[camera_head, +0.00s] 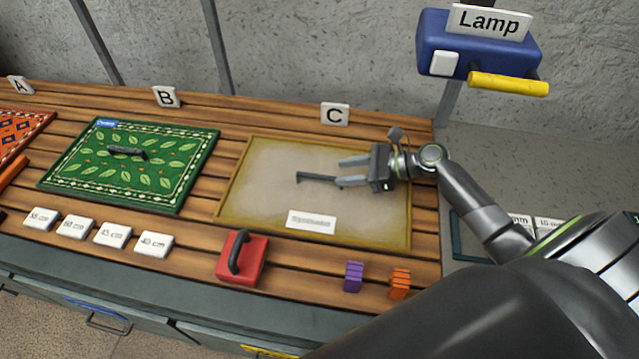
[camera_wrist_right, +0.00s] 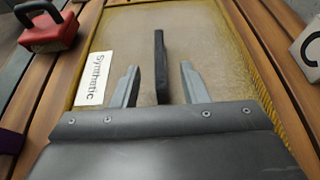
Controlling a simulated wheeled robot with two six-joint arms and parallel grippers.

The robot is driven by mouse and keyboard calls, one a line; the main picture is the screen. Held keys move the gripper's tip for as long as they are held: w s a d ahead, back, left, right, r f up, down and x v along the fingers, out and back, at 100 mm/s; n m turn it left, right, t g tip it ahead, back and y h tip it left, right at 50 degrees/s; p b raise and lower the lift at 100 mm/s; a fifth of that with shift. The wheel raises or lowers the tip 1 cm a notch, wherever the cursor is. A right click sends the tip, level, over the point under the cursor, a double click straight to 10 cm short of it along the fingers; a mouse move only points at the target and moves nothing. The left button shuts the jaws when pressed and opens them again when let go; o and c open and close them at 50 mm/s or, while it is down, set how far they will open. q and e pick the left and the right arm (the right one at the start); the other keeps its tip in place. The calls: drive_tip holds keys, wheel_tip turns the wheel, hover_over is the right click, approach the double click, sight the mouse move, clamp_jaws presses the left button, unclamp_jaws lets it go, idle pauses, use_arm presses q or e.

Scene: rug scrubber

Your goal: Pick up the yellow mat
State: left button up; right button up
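The yellow mat (camera_head: 265,180) lies flat on the wooden bench under the C sign, beige with a yellow border. It has a dark bar handle (camera_head: 316,177) at its middle and a white "Synthetic" label (camera_head: 311,221). My right gripper (camera_head: 345,172) is over the right half of the mat with its fingers apart, pointing left at the handle. In the right wrist view the handle (camera_wrist_right: 160,65) stands ahead, lined up between the open fingertips (camera_wrist_right: 160,75). Its near end reaches between the fingers, which do not clearly touch it. My left gripper is not in view.
A green leaf-patterned mat (camera_head: 130,165) lies left under B, with an orange mat (camera_head: 15,135) beyond it. A red block with a black handle (camera_head: 241,257), purple (camera_head: 353,277) and orange (camera_head: 399,284) pieces, and several white cards lie along the front. A blue Lamp box (camera_head: 478,45) hangs above right.

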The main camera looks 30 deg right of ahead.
sight(322, 176)
drive_tip(key=shift+p+x, duration=0.8)
drive_tip(key=shift+x, duration=1.95)
drive_tip(key=shift+d+f, duration=0.1)
drive_tip(key=shift+f, duration=0.1)
drive_tip(key=shift+s, duration=0.1)
drive_tip(key=shift+c, duration=0.4)
clamp_jaws()
